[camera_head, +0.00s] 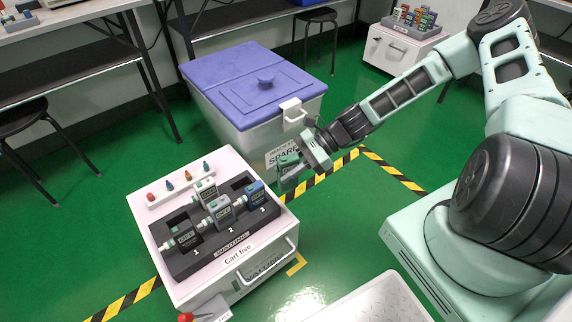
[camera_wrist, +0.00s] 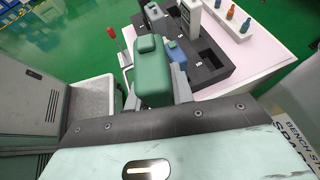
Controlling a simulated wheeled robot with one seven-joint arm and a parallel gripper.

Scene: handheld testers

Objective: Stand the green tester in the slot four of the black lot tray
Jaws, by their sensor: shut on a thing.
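My gripper (camera_head: 303,160) is shut on the green tester (camera_head: 288,168) and holds it in the air to the right of the cart. In the wrist view the green tester (camera_wrist: 152,78) sits between the fingers. The black lot tray (camera_head: 206,262) lies on the white cart top. Its front row holds a dark grey tester (camera_head: 183,239) by number 1, a grey tester (camera_head: 221,213) by 2 and a blue tester (camera_head: 254,196) by 3. Another grey tester (camera_head: 205,191) stands in the back row, with dark empty pockets on either side. I cannot read a number 4.
Several small coloured bottles (camera_head: 186,175) stand on a white strip behind the tray. A bin with a purple lid (camera_head: 240,80) stands behind the gripper. A red knob (camera_head: 186,317) is at the cart's front left.

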